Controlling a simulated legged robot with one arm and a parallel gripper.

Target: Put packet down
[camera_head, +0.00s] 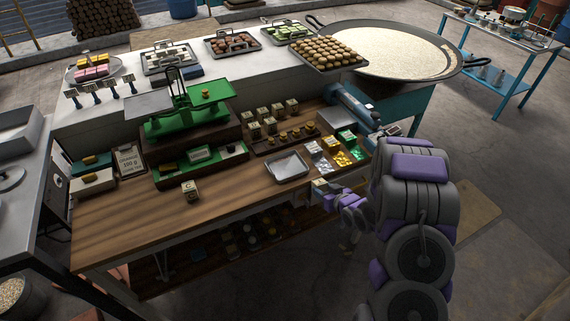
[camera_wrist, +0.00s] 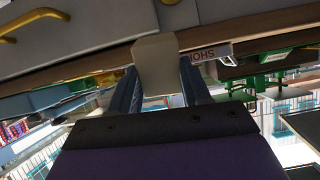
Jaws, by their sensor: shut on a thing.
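My gripper (camera_head: 333,197) is at the right front edge of the wooden worktop (camera_head: 130,235), beside the small packets there. In the wrist view my gripper (camera_wrist: 158,88) has its two blue-grey fingers on either side of a plain beige packet (camera_wrist: 155,58). The gripper is shut on this packet. An empty metal tray (camera_head: 288,166) lies on the worktop to the left of my gripper.
Silver, gold and green packets (camera_head: 340,158) lie just behind my gripper. A small marked cube (camera_head: 189,191) stands farther left. A green balance scale (camera_head: 185,122) and a wooden tray of small weights (camera_head: 285,139) stand behind. The worktop's front left is bare.

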